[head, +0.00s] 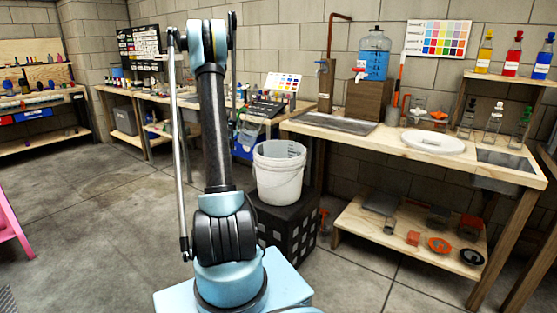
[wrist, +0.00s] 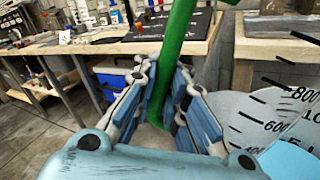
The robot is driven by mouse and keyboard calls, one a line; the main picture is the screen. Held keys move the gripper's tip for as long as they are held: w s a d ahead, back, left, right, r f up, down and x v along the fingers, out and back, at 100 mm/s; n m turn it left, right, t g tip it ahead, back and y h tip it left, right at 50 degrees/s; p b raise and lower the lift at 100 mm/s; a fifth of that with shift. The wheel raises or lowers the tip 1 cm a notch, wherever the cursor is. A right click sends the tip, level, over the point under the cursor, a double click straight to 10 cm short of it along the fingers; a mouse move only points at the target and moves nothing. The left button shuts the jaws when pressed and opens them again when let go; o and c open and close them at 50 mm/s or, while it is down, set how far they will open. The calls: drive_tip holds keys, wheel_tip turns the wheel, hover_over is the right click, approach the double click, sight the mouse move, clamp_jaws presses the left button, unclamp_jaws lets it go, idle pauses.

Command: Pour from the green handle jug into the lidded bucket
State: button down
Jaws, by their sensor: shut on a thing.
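The green handle (wrist: 178,35) of the jug runs between the fingers of my gripper (wrist: 166,72) in the wrist view, and the gripper is shut on it. The clear jug (wrist: 262,118) shows at the right of that view, with black volume marks and bluish liquid low in it. The jug's rim and base are not clearly seen. The white bucket (head: 279,176) stands upright and open on a black crate in the head view. A round white lid (head: 432,142) lies on the workbench to its right.
The black crate (head: 285,230) stands on the floor beside the wooden workbench (head: 385,145). A blue water container (head: 374,58) sits on a wooden block on the bench. Bottles stand on a rack at the right.

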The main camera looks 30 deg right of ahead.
drive_tip(key=shift+w+a+f+n+b, duration=0.2)
drive_tip(key=shift+f+n+b, duration=0.15)
drive_tip(key=shift+n, duration=0.15)
drive_tip(key=shift+w+a+f+n+b, duration=0.2)
drive_tip(key=shift+n+b, duration=0.1)
drive_tip(key=shift+n, duration=0.2)
drive_tip(key=shift+a+f+n+b, duration=0.1)
drive_tip(key=shift+f+n+b, duration=0.6)
drive_tip(key=shift+n, duration=0.3)
drive_tip(key=shift+r, duration=2.5)
